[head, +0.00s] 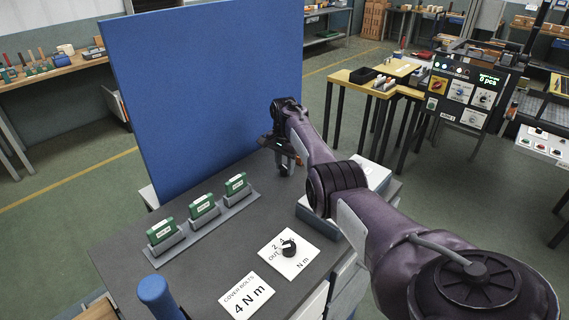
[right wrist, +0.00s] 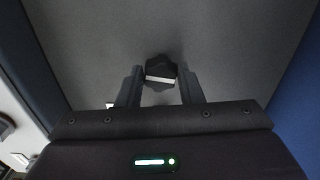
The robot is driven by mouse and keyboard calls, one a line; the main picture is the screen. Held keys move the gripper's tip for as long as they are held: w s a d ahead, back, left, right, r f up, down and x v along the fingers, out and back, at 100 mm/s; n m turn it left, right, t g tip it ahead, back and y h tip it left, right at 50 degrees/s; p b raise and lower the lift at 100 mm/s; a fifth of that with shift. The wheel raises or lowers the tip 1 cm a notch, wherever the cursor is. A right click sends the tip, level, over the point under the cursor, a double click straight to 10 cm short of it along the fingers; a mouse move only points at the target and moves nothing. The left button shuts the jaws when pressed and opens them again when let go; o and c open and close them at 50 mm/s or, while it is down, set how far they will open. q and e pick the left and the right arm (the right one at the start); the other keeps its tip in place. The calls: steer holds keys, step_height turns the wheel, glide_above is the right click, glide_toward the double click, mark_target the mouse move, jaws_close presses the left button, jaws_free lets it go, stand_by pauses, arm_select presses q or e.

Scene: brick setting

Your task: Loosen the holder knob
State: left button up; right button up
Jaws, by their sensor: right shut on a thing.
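My right gripper (head: 284,168) is low over the far end of the dark grey bench (head: 120,255), beside the blue panel. In the right wrist view a black knob with a white stripe (right wrist: 159,70) sits between the two fingers of my right gripper (right wrist: 161,88). The fingers are shut on its sides. I take it for the holder knob; in the head view it is hidden by my gripper and arm. My left gripper is not in view.
A blue panel (head: 205,85) stands along the bench's back. Three green items (head: 203,207) stand in a grey rack. A blue handle (head: 157,296) rises in front.

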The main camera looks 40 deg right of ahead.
steer(key=n, duration=0.5)
steer(key=shift+n+p, duration=0.3)
steer(key=n, duration=0.4)
steer(key=shift+s, duration=0.1)
steer(key=n+b, duration=0.1)
steer(key=n, duration=0.4)
steer(key=shift+d+f, duration=0.1)
steer(key=n+b, duration=0.1)
steer(key=n, duration=0.3)
steer(key=shift+n, duration=0.3)
steer(key=o, duration=1)
steer(key=shift+d, duration=0.1)
steer(key=shift+c, duration=0.2)
steer(key=shift+r, duration=0.2)
